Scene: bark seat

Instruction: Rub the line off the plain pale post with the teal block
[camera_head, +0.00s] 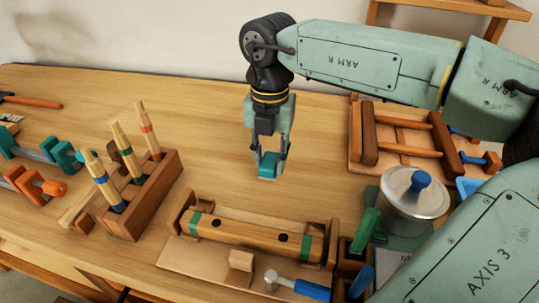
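My gripper (269,160) hangs fingers-down above the middle of the table. Three upright pale posts stand in a brown wooden rack at the left: one with a blue band (103,181), one with a green band (126,152) and one with an orange band (149,132). I cannot make out a drawn line on any post.
A mallet with a blue handle (312,289) lies at the front. A metal pot with a blue knob (415,192) and a brown wooden frame (404,141) stand at the right. Teal and orange clamps (38,186) lie far left. The table behind the rack is clear.

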